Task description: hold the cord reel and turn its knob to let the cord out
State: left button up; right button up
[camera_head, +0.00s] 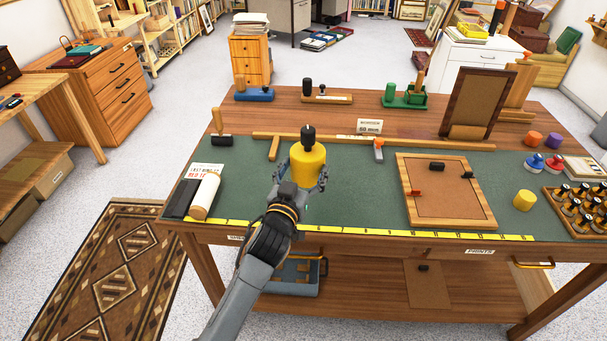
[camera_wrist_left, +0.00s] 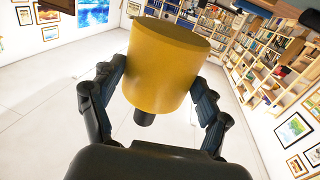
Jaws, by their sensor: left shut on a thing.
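The cord reel is a yellow cylinder (camera_head: 307,165) with a black knob (camera_head: 308,137) on top. My left gripper (camera_head: 300,180) is shut on the reel's sides, one finger on each side, and holds it over the green mat (camera_head: 350,195). The wrist view shows the yellow reel (camera_wrist_left: 165,65) between the two dark fingers (camera_wrist_left: 155,100). There the knob (camera_wrist_left: 145,118) points down the picture and the reel's flat end (camera_wrist_left: 178,35) is bare. I see no cord let out. My right gripper is not in view.
A wooden frame (camera_head: 447,211) lies on the mat to the right, near a small yellow cylinder (camera_head: 524,200). A white roll (camera_head: 205,196) lies to the left. A wooden strip (camera_head: 340,139) runs behind the reel. A yellow tape (camera_head: 400,233) follows the front edge.

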aim_at(305, 155)
pick_arm(q)
jog(key=shift+w+r+b, duration=0.1)
jog(key=shift+w+b, duration=0.65)
jog(key=shift+w, duration=1.8)
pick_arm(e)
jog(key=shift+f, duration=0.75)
pick_arm(q)
jog(key=shift+f+b, duration=4.45)
jog(key=shift+f, duration=1.7)
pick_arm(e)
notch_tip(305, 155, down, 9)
pick_arm(q)
jog(key=shift+f+b, duration=0.4)
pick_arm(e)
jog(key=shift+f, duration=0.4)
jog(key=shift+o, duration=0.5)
